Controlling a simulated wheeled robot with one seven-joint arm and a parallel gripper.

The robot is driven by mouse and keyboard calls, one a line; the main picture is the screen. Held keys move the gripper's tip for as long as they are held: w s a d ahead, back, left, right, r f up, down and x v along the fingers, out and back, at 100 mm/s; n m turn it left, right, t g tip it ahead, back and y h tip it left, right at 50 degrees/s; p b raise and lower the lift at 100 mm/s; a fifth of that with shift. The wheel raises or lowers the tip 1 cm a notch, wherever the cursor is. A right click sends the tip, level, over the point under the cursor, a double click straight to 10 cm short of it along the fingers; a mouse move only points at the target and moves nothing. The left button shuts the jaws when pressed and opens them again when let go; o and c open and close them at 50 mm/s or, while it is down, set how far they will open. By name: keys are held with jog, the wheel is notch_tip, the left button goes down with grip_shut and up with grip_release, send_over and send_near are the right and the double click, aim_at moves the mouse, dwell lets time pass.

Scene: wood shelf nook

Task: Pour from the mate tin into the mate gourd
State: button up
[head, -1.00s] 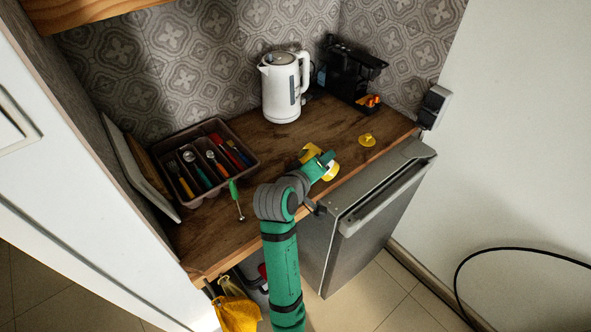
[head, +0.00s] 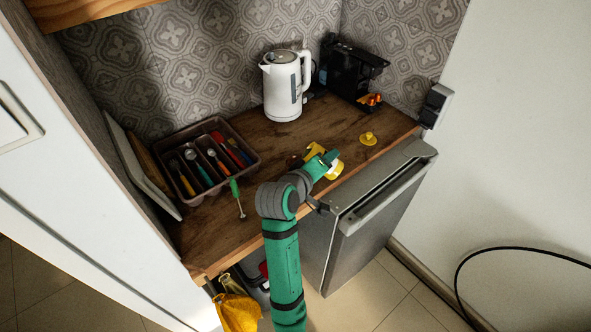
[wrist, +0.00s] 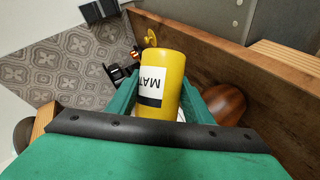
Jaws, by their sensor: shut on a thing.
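The mate tin (wrist: 165,72) is yellow with a white label reading "MAT". In the wrist view it lies between the green fingers of my gripper (wrist: 152,103), which is shut on it. In the head view the tin (head: 336,171) is tilted, held over the counter's front part, and partly hidden by my gripper (head: 325,163). The mate gourd (wrist: 226,103) is brown and rounded, just right of the tin in the wrist view. In the head view a small part of the gourd (head: 294,161) shows left of the tin. Its opening is hidden, and no stream is visible.
A yellow lid (head: 368,138) lies on the wooden counter (head: 345,125) to the right. A white kettle (head: 281,88) and black coffee machine (head: 350,70) stand behind. A cutlery tray (head: 252,178) and green-handled utensil (head: 235,190) are left. A small fridge (head: 345,240) stands at front right.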

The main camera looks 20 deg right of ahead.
jog(key=shift+w+a, duration=0.1)
jog(key=shift+s+d, duration=0.2)
jog(key=shift+s, duration=0.05)
jog(key=shift+w+a, duration=0.25)
jog(key=shift+a, duration=0.05)
jog(key=shift+s+d, duration=0.15)
jog(key=shift+s, duration=0.05)
jog(key=shift+w, duration=0.1)
jog(key=shift+f+n+h+p, duration=0.1)
jog(key=shift+n+h+p, duration=0.2)
dwell(0.3)
jog(key=shift+w, duration=0.1)
jog(key=shift+d, duration=0.1)
